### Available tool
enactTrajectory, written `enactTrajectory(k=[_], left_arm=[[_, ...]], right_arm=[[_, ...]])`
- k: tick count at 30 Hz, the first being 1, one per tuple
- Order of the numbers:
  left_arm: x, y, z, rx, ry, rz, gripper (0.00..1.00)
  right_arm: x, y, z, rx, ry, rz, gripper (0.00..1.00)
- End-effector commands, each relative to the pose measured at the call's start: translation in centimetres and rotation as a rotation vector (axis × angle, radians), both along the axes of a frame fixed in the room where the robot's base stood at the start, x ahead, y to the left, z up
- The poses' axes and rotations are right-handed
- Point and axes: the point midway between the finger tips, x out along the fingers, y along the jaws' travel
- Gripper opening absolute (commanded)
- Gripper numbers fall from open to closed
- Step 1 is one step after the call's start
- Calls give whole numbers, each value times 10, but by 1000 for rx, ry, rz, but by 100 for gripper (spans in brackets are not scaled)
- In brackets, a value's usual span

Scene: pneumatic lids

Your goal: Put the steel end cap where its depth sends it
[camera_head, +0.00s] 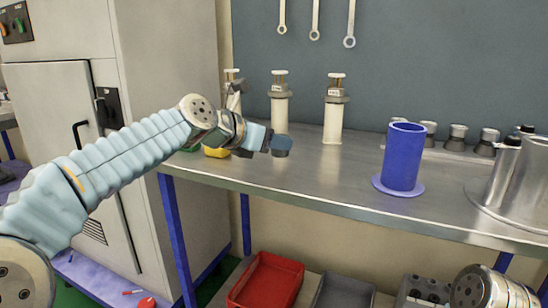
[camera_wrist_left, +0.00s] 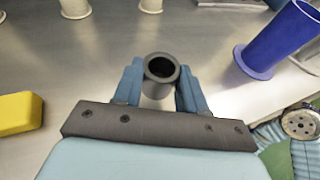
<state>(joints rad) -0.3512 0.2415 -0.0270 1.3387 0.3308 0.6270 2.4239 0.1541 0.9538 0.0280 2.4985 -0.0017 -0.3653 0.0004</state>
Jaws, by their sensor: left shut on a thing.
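My left gripper (camera_head: 268,142) is shut on the steel end cap (camera_head: 282,146), a short dark grey cup, and holds it above the bench's front left part. In the left wrist view the end cap (camera_wrist_left: 160,76) sits between the two blue fingers (camera_wrist_left: 161,88) with its round hollow mouth facing the camera. How deep the hollow goes is hard to tell. A blue cylinder on a flange (camera_head: 403,157) stands on the bench to the right, apart from the cap. My right gripper is not in view.
Several white posts with metal tops (camera_head: 333,110) stand at the bench's back. Small grey caps (camera_head: 457,138) line the back right. A large steel cylinder (camera_head: 520,170) stands far right. A yellow block (camera_wrist_left: 17,113) lies near my gripper. A red bin (camera_head: 266,280) and grey bin (camera_head: 343,290) sit below.

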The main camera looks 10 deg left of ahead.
Motion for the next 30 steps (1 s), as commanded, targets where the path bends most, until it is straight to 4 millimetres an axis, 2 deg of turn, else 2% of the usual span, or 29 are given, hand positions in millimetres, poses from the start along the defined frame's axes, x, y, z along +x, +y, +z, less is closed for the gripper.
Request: enactTrajectory(k=[3, 6, 16, 17, 21, 30], left_arm=[[4, 1, -23, 0, 2, 2, 0], [3, 1, -34, -1, 1, 0, 0], [3, 1, -36, 0, 0, 1, 0], [3, 1, -37, 2, 1, 1, 44], [3, 1, -37, 1, 2, 0, 65], [3, 1, -35, 1, 2, 0, 67]], right_arm=[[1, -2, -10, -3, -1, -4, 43], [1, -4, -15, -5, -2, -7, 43], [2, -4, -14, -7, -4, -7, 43], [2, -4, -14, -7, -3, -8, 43], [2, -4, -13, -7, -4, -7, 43], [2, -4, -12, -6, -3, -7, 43]])
